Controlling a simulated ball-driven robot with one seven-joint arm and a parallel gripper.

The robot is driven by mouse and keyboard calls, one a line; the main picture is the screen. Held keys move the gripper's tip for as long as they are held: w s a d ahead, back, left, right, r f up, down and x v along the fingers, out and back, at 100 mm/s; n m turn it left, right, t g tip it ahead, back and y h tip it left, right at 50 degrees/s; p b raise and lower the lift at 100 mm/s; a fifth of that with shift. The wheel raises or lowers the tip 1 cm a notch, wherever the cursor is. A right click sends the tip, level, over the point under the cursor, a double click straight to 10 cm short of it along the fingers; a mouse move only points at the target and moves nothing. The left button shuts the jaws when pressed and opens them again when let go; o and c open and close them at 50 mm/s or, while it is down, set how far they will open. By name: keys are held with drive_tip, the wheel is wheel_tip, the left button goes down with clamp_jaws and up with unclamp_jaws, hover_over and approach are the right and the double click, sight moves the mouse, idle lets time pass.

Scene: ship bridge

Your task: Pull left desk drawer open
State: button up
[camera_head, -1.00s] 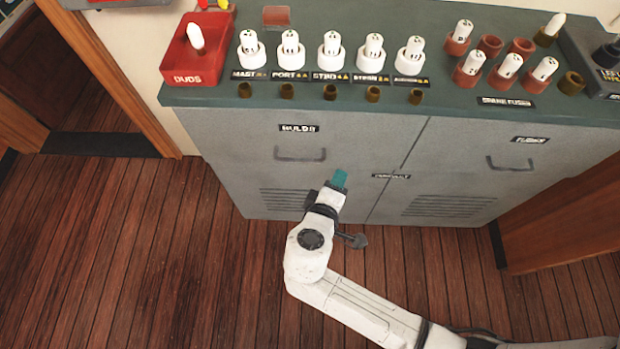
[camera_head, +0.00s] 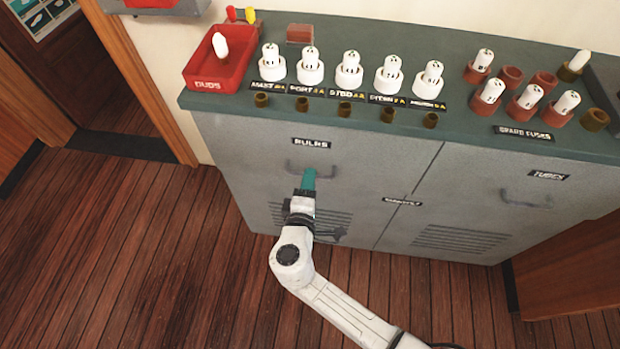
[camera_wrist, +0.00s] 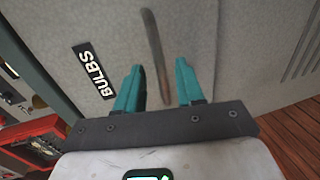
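The left drawer front (camera_head: 250,150) is grey, labelled BULBS, and sits flush with the cabinet. Its dark bar handle (camera_head: 325,173) shows below the label in the head view, partly hidden by my gripper. My gripper (camera_head: 309,172) is at the handle's middle. In the wrist view the teal fingers of my gripper (camera_wrist: 155,75) are apart, with the handle (camera_wrist: 156,50) running lengthwise in the gap between them. The handle looks nearer the left finger; I cannot tell whether it touches.
The green desk top (camera_head: 225,98) carries several white bulbs in sockets, a red DUDS box (camera_head: 225,72) and spare fuses. A second handle (camera_head: 525,198) is on the right front. The wooden floor (camera_head: 140,240) is clear at left.

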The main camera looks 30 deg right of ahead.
drive_tip(key=shift+x, duration=0.75)
drive_tip(key=shift+c, duration=0.3)
clamp_jaws()
